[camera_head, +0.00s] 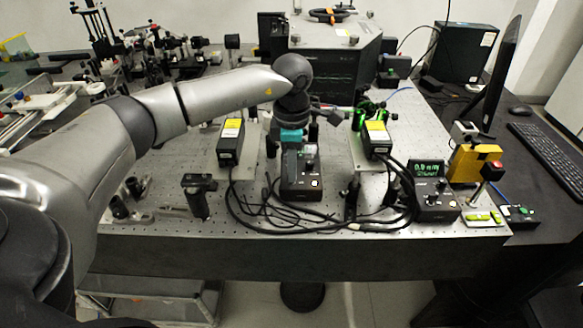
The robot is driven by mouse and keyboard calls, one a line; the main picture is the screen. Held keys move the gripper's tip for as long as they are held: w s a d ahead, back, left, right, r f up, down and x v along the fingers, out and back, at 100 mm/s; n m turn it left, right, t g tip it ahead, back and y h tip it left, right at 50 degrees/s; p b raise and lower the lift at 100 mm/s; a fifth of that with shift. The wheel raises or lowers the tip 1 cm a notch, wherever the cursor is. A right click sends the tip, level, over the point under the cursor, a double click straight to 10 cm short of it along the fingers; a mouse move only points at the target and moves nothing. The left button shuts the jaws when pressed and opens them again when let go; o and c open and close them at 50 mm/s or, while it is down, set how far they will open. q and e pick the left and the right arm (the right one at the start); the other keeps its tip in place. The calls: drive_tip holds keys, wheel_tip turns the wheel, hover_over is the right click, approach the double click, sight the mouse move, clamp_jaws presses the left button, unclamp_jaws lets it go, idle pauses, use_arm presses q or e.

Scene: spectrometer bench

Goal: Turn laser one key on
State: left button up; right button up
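My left arm reaches in from the left, and its wrist bends down over the middle of the bench. The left gripper (303,150) points down at the back of a black laser controller box (300,188). I cannot tell whether its fingers are open or touch the box. The gripper hides part of the box's top. A small silver-white knob or key (315,183) shows on the box's front right. A second controller box (436,207), with a lit green display (429,169), stands to the right. Which box is laser one is not readable. My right gripper is not in view.
Two black laser heads with yellow labels stand at the left (230,143) and right (376,138). Black cables (270,212) loop over the perforated bench (150,228). A yellow device (476,162), a monitor (503,72) and a keyboard (550,152) are at the right.

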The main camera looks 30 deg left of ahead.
use_arm(q)
drive_tip(key=o, duration=0.3)
drive_tip(key=shift+f, duration=0.1)
drive_tip(key=shift+s, duration=0.1)
wheel_tip(320, 180, up, 15)
drive_tip(key=shift+r+p, duration=0.15)
drive_tip(key=shift+p, duration=0.5)
